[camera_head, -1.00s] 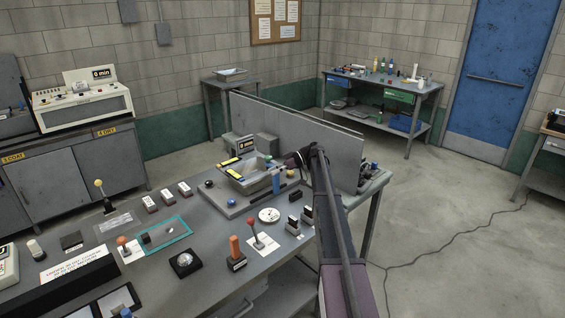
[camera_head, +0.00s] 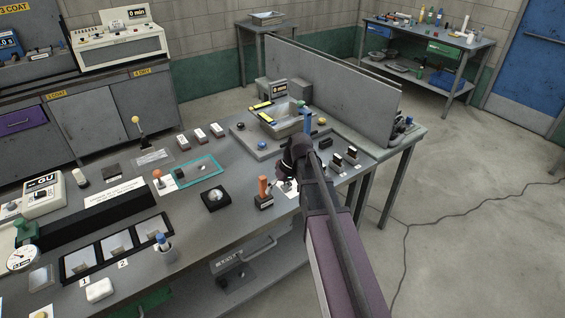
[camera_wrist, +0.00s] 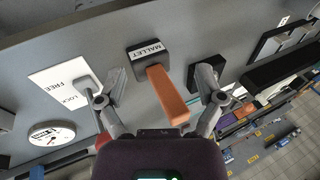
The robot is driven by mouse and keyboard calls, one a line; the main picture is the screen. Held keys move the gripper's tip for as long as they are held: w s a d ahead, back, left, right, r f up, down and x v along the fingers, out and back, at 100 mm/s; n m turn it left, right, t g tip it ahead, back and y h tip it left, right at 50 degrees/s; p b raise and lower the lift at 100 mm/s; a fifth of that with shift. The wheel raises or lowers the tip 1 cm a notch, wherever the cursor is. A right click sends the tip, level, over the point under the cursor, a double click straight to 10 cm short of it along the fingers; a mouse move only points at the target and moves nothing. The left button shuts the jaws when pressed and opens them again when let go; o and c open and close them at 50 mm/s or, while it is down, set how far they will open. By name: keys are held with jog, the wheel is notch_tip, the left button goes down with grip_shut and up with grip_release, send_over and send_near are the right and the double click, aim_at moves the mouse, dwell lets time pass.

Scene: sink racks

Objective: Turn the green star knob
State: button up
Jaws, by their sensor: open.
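A small green knob-like thing (camera_head: 25,230) stands at the far left of the bench in the head view, behind a round white gauge (camera_head: 22,258). It is too small to tell whether it is star-shaped. My gripper (camera_head: 291,160) is far to its right, above the bench's right part. In the wrist view my gripper (camera_wrist: 150,82) has its two fingers spread apart, with nothing held. An orange handle (camera_wrist: 168,97) on a black block marked MALLET shows between the fingers in the picture; the gap to it cannot be told. The green thing does not clearly show in the wrist view.
The orange handle (camera_head: 263,186) stands upright on the bench, left of my gripper. A black dome base (camera_head: 216,197), a teal-edged tray (camera_head: 199,170) and black-framed panels (camera_head: 115,245) lie towards the green thing. A grey partition (camera_head: 335,75) rises behind my gripper.

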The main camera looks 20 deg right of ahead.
jog(key=s+f+m+h+b, duration=0.3)
jog(key=s+f+h+b, duration=0.1)
jog(key=s+f+b, duration=0.5)
jog(key=s+f, duration=0.2)
jog(key=s, duration=0.2)
jog(key=shift+s+a+h, duration=0.3)
jog(key=shift+s+a, duration=0.05)
jog(key=shift+s, duration=0.05)
jog(key=c, duration=0.4)
